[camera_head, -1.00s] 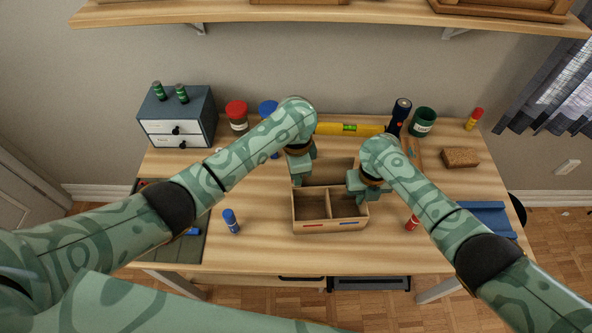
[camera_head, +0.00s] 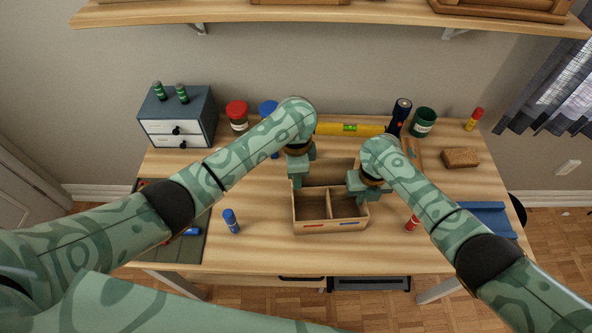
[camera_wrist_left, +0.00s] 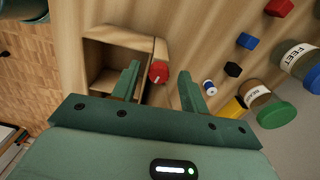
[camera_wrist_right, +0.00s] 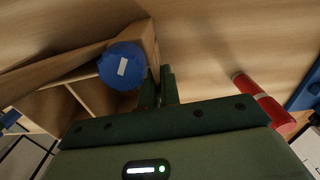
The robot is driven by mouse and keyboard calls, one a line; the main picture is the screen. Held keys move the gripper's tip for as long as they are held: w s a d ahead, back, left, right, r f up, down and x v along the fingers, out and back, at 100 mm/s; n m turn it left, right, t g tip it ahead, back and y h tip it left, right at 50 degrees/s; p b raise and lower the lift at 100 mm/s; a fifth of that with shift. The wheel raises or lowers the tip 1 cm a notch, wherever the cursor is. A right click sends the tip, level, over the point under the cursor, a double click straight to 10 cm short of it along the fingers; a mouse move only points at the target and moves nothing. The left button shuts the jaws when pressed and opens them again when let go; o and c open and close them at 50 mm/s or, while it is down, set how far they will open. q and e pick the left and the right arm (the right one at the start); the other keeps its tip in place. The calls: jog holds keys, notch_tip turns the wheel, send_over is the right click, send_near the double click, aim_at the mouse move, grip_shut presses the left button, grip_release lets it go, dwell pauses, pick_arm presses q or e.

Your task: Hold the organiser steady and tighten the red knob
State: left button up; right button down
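The wooden organiser (camera_head: 335,226) stands on the desk, its open compartments facing up. In the left wrist view the red knob (camera_wrist_left: 158,72) sits at its edge; it is hidden in the head view. My left gripper (camera_head: 297,183) is open over the organiser's left back part, its fingers on either side of the red knob with gaps. My right gripper (camera_head: 359,194) is at the organiser's right side. In the right wrist view its fingers are close together around the organiser's wall (camera_wrist_right: 152,45), beside a round blue knob (camera_wrist_right: 122,66).
Jars, a yellow level (camera_head: 350,129), a flashlight (camera_head: 399,117) and a green cup (camera_head: 422,122) line the back. A drawer box (camera_head: 178,118) stands back left.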

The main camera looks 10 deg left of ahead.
pick_arm(q)
notch_tip(320, 180, up, 12)
dwell(0.6)
jog(key=shift+d+f, duration=0.1)
